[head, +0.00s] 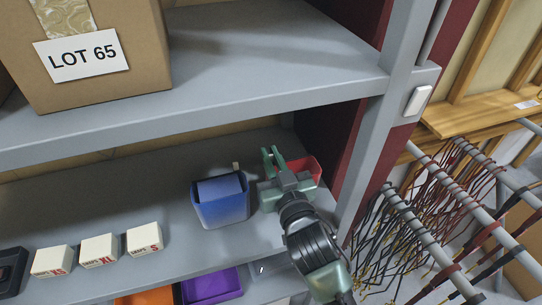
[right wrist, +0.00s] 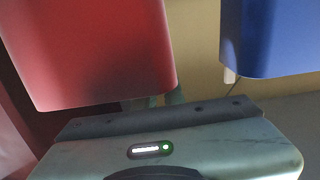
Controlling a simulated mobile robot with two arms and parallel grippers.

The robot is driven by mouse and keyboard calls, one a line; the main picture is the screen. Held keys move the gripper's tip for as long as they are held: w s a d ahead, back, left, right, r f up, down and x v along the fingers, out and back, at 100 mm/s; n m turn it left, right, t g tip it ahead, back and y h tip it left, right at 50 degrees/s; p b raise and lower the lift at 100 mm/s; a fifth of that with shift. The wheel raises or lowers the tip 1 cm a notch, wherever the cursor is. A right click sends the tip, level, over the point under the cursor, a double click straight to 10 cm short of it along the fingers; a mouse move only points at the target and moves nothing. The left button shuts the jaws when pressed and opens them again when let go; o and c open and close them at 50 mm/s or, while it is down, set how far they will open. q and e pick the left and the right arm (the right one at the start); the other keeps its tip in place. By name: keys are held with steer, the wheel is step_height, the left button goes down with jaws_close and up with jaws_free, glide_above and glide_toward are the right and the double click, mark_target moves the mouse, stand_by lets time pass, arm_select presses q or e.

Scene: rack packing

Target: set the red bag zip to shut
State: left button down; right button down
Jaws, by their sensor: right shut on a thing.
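The red bag (head: 306,169) stands on the lower grey shelf near the right upright, partly hidden by my right gripper. In the right wrist view the red bag (right wrist: 95,50) fills the upper left. My right gripper (head: 271,158) is at the bag's left side, its fingers pointing toward the back of the shelf. The right wrist view shows the gripper body (right wrist: 170,145), with the fingers partly hidden behind the red bag. It is shut on the red bag's zip, which the fingers hide. I cannot see how far the zip is drawn. My left gripper is not in view.
A blue bag (head: 221,204) stands close left of my right gripper, with a small pale tab at its back. Several white boxes (head: 100,250) line the shelf farther left. The upper shelf (head: 250,70) overhangs, and the grey upright (head: 370,150) is close on the right.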

mark_target(290, 160)
stand_by(0.7)
steer(key=d, duration=0.2)
steer(key=w+d+p, duration=0.1)
steer(key=shift+w+d+r+p, duration=0.1)
steer(key=shift+d+p, duration=0.2)
steer(key=shift+d, duration=0.1)
steer(key=shift+w+d, duration=0.15)
steer(key=shift+d, duration=0.3)
steer(key=shift+a, duration=0.15)
steer(key=c, duration=1.5)
jaws_free()
